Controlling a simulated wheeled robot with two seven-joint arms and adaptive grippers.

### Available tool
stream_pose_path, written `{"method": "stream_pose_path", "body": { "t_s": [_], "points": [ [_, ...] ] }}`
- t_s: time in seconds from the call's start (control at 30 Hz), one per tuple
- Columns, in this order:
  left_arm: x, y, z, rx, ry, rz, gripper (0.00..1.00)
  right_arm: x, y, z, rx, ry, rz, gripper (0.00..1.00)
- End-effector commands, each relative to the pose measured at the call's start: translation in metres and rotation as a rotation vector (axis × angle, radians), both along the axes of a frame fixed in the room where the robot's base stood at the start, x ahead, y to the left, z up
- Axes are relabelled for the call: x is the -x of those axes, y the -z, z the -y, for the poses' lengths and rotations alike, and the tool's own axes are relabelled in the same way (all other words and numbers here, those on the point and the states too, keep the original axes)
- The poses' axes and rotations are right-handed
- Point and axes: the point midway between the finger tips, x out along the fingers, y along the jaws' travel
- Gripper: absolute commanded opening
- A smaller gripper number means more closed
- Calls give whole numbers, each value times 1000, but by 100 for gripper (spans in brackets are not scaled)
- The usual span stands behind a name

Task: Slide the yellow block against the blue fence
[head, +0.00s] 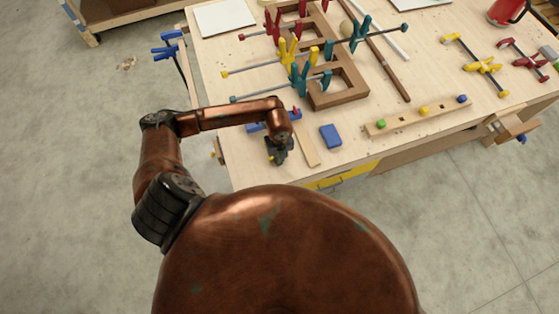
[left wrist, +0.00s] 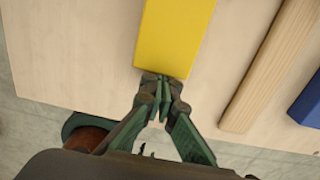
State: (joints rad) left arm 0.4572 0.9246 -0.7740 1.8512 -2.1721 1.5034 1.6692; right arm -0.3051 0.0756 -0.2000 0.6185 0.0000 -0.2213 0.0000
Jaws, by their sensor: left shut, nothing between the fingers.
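The yellow block (left wrist: 175,35) lies flat on the table at the top middle of the left wrist view, its far end cut off by the frame. In the head view it is almost wholly hidden by my left gripper (head: 278,157). My left gripper (left wrist: 160,88) is shut and empty, its fingertips at the block's near edge. I cannot tell whether they touch it. The blue fence (head: 256,127) lies on the table just beyond, partly hidden behind my left arm. It does not show in the left wrist view. My right gripper is not in view.
A pale wooden strip (head: 306,150) lies right of the gripper, with a blue block (head: 331,136) beyond it. A clamped wooden chair frame (head: 338,92) lies farther back. A peg rail (head: 420,116) lies to the right. The table's front edge is close to my gripper.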

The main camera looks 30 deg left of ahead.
Motion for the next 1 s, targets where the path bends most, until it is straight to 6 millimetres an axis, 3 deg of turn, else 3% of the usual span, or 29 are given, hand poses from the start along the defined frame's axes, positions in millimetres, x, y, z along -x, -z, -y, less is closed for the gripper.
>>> {"method": "stream_pose_path", "body": {
  "t_s": [0.2,0.4,0.77,1.0],
  "points": [
    [-27,4,-32,-4,-4,1,0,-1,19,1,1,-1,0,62],
    [-36,1,-42,-2,-2,2,0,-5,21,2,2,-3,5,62],
    [-37,-2,-42,-7,-4,7,0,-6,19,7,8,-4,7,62],
    [-20,-2,-10,2,7,1,0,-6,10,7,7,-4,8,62]
  ]
}}
